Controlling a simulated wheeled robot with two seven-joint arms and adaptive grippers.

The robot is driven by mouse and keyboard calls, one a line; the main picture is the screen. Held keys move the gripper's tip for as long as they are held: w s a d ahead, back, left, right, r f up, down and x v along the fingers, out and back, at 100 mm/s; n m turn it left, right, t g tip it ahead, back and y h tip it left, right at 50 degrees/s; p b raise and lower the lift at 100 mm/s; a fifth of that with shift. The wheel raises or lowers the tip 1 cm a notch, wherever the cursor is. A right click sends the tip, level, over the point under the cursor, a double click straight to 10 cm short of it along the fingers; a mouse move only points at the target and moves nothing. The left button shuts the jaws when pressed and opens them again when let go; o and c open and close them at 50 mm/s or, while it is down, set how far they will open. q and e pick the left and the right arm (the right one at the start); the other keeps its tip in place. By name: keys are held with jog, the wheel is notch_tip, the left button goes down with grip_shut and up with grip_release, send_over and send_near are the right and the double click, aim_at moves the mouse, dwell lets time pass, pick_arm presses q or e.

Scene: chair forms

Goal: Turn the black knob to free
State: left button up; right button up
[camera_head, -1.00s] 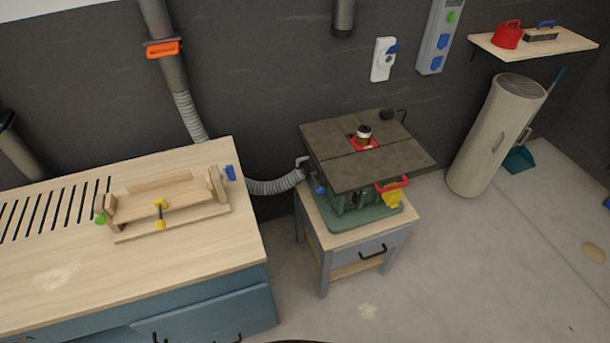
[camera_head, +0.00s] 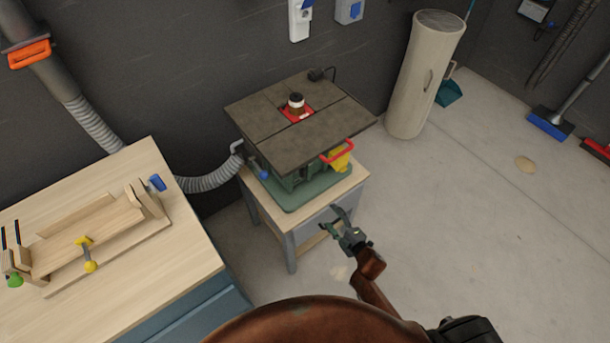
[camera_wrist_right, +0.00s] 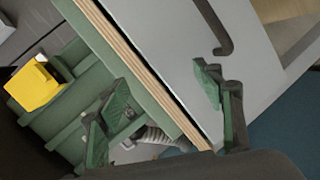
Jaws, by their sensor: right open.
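The spindle moulder (camera_head: 300,125) with a dark table top and green base stands on a small wooden-topped cabinet (camera_head: 276,217). A small black knob-like part (camera_head: 317,75) sits at the back edge of its top; I cannot tell how it is set. A dark round piece (camera_head: 296,100) stands on the red insert in the middle. My right gripper (camera_head: 338,220) is open and empty in front of the cabinet's drawer, below the yellow switch box (camera_head: 341,158). In the right wrist view the open fingers (camera_wrist_right: 160,108) face the cabinet front, with the yellow box (camera_wrist_right: 33,86) at left. My left gripper is not in view.
A workbench (camera_head: 185,245) with a wooden jig (camera_head: 90,235) stands at left. A grey hose (camera_head: 208,182) runs from the machine to the wall. A pale cylinder (camera_head: 420,80) stands behind at right. The floor at right is mostly clear.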

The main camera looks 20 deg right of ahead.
aim_at(304, 174)
jog(key=w+a+r+n+t+y, duration=0.2)
jog(key=w+a+r+n, duration=0.1)
jog(key=r, duration=0.5)
jog(key=w+a+r+n+t+y, duration=0.1)
jog(key=w+a+r+n, duration=0.15)
jog(key=r, duration=0.65)
jog(key=b+x, duration=0.1)
jog(key=x, duration=0.6)
jog(key=shift+f+b, duration=0.15)
jog(key=shift+b, duration=0.2)
jog(key=shift+c, duration=0.5)
jog(key=c, duration=1.1)
jog(key=shift+o, duration=0.2)
